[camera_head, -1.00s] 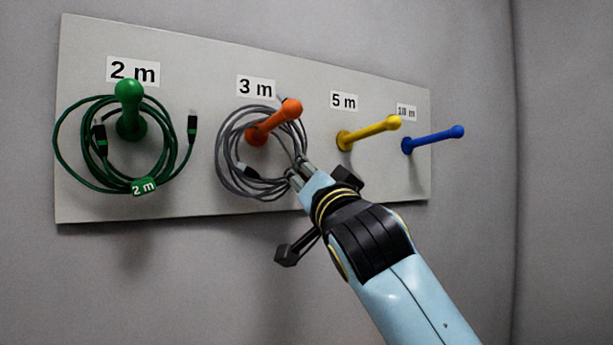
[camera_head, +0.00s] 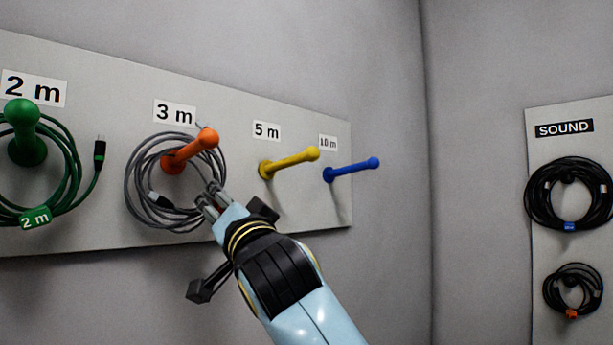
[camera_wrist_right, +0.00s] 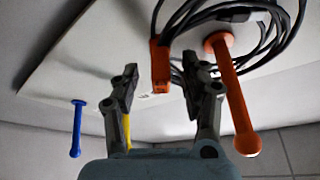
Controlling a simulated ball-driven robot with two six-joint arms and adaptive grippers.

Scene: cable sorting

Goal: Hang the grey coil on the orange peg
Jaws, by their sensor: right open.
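The grey coil (camera_head: 134,182) hangs around the orange peg (camera_head: 190,152), its loops against the board under the 3 m label (camera_head: 174,112). In the right wrist view the coil's strands (camera_wrist_right: 272,40) pass on both sides of the orange peg (camera_wrist_right: 235,100) near its base. An orange tag (camera_wrist_right: 160,66) on the coil shows between my fingers there. My right gripper (camera_head: 209,197) is open at the coil's lower right, below the peg's tip. It also shows open in the wrist view (camera_wrist_right: 161,72). I cannot tell whether a finger touches the strands. My left gripper is not in view.
A green coil (camera_head: 72,165) hangs on the green peg (camera_head: 24,125) at left. The yellow peg (camera_head: 290,162) and blue peg (camera_head: 352,168) to the right are empty. A SOUND board (camera_head: 540,235) with black coils (camera_head: 535,195) stands at far right.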

